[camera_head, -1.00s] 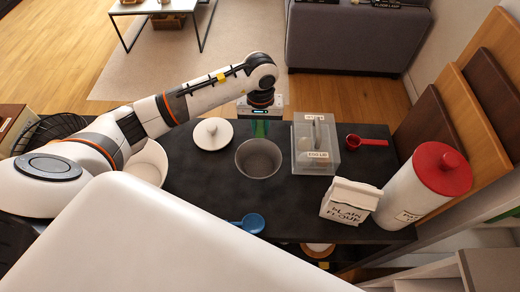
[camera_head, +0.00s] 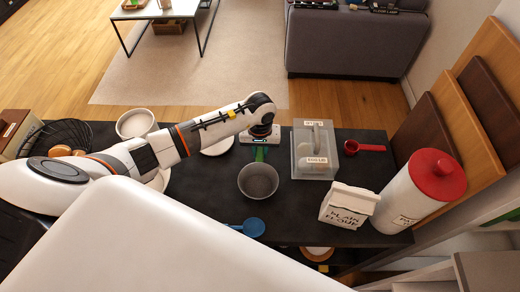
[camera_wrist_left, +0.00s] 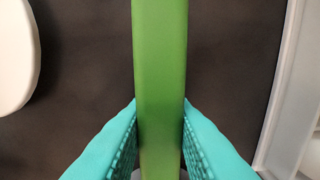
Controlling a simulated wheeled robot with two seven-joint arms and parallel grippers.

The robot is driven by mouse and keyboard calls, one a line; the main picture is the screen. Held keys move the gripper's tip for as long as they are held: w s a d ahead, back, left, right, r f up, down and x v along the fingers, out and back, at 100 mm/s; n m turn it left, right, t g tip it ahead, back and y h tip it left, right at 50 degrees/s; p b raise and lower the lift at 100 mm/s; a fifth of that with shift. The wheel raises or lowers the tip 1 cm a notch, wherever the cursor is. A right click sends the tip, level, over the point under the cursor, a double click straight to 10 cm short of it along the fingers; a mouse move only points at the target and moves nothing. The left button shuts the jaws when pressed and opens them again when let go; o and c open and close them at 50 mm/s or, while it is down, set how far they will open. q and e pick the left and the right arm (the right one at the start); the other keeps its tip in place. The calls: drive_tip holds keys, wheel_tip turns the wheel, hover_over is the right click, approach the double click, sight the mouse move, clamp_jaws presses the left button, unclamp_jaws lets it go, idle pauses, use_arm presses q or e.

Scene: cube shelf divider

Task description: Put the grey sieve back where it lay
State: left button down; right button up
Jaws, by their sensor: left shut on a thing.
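The grey sieve (camera_head: 258,181), a deep round cup, is over the middle of the dark counter. A green handle reaches from it towards my left gripper (camera_head: 261,145). The left gripper is shut on this handle; the left wrist view shows the green handle (camera_wrist_left: 160,70) between the teal fingers (camera_wrist_left: 160,140). Whether the sieve's base touches the counter cannot be told. My right gripper is not in view.
Right of the sieve are a clear box (camera_head: 316,165), a red scoop (camera_head: 364,147), a flour bag (camera_head: 348,206) and a red-lidded canister (camera_head: 412,195). A blue scoop (camera_head: 252,227) lies in front. A white lid (camera_head: 216,147) and white bowl (camera_head: 137,123) are left.

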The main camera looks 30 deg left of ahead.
use_arm(q)
drive_tip(key=c, duration=1.3)
unclamp_jaws()
drive_tip(key=shift+o, duration=0.2)
drive_tip(key=shift+r+p, duration=0.15)
drive_tip(key=shift+p, duration=0.15)
drive_tip(key=shift+r, duration=0.3)
wheel_tip(320, 180, up, 11)
drive_tip(key=b, duration=0.2)
drive_tip(key=shift+r, duration=0.15)
